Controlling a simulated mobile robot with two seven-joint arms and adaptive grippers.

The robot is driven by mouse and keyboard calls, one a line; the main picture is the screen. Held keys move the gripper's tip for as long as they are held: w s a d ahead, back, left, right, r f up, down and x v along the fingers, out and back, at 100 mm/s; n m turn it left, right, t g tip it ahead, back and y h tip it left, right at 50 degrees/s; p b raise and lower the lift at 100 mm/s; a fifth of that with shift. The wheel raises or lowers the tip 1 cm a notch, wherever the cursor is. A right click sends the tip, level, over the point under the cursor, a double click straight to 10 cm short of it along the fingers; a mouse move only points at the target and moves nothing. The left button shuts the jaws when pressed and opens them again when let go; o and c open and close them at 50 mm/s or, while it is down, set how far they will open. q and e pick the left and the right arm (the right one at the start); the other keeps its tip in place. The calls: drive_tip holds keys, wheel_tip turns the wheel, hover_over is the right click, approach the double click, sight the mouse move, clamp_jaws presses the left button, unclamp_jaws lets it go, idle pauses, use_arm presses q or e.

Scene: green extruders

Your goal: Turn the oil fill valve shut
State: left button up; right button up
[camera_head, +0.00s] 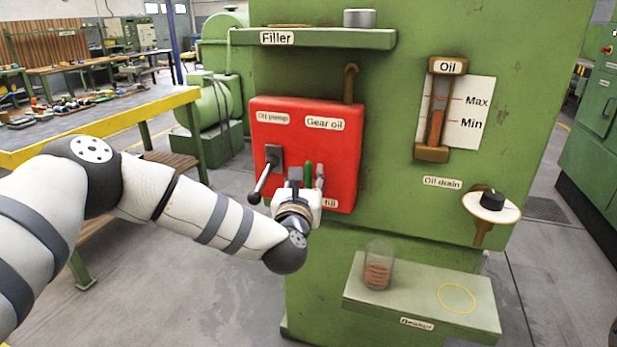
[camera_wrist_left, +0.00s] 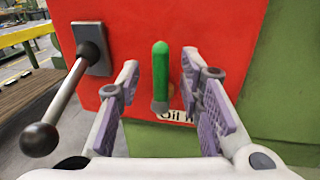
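The oil fill valve's green handle (camera_head: 308,170) stands upright on the red panel (camera_head: 335,150), above the partly hidden fill label (camera_head: 330,203). In the left wrist view the handle (camera_wrist_left: 160,75) points up, with its label partly covered. My left gripper (camera_head: 307,178) is at the panel's lower part. In the left wrist view its fingers (camera_wrist_left: 160,88) are spread to either side of the handle, with visible gaps on both sides. How far the fingertips reach along the handle in depth is hard to tell. My right gripper is not in view.
A dark lever with a ball knob (camera_head: 256,194) sticks out close left of my left gripper. The filler shelf (camera_head: 340,39) is above. Below right, a beaker shelf (camera_head: 420,300) holds a glass beaker (camera_head: 378,265). An oil drain knob (camera_head: 492,200) is at right.

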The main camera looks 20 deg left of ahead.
use_arm(q)
drive_tip(key=shift+w+a, duration=0.1)
drive_tip(key=shift+w, duration=0.7)
drive_tip(key=shift+c, duration=0.6)
clamp_jaws()
